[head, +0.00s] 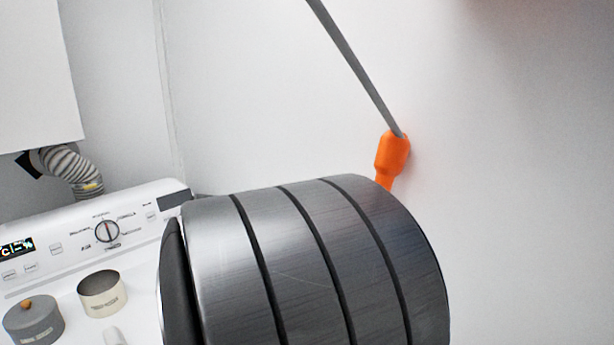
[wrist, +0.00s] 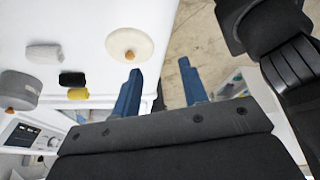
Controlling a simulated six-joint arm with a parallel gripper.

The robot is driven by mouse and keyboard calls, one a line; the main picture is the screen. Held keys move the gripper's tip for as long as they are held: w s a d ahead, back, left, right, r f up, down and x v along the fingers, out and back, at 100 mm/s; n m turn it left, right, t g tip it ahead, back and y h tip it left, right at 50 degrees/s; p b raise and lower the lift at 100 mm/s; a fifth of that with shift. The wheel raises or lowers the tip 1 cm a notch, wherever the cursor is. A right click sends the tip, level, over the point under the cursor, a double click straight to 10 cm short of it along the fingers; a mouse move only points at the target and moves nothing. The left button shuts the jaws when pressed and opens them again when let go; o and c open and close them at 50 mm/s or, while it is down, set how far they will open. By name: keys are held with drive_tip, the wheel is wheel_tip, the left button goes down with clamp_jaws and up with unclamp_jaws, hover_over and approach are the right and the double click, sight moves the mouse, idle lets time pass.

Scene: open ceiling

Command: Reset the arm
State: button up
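My gripper (wrist: 160,87) shows in the wrist view with its two blue fingers apart and nothing between them. It is near the edge of the white machine top (wrist: 90,20), with the floor visible past the fingers. My gripper is not visible in the head view. There, a large dark ribbed link of my own arm fills the lower middle and hides part of the machine.
The washing machine panel (head: 107,232) is at left. A grey canister (head: 34,322) and cream cup (head: 102,294) stand there. The wrist view shows a cream lid (wrist: 128,38), yellow item (wrist: 78,94), black item (wrist: 72,79) and white roll (wrist: 44,53). An orange-ended rod (head: 391,154) is at the wall.

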drive_tip(key=w+a+r+m+t+y, duration=0.1)
drive_tip(key=w+a+r+m+t, duration=0.2)
drive_tip(key=w+a+m, duration=0.6)
drive_tip(key=w+a+r+m+t+y, duration=0.1)
drive_tip(key=w+a+r+m+t, duration=0.2)
drive_tip(key=w+a+m, duration=0.7)
drive_tip(key=shift+w+a, duration=1.05)
drive_tip(key=shift+w, duration=0.8)
drive_tip(key=shift+r, duration=0.1)
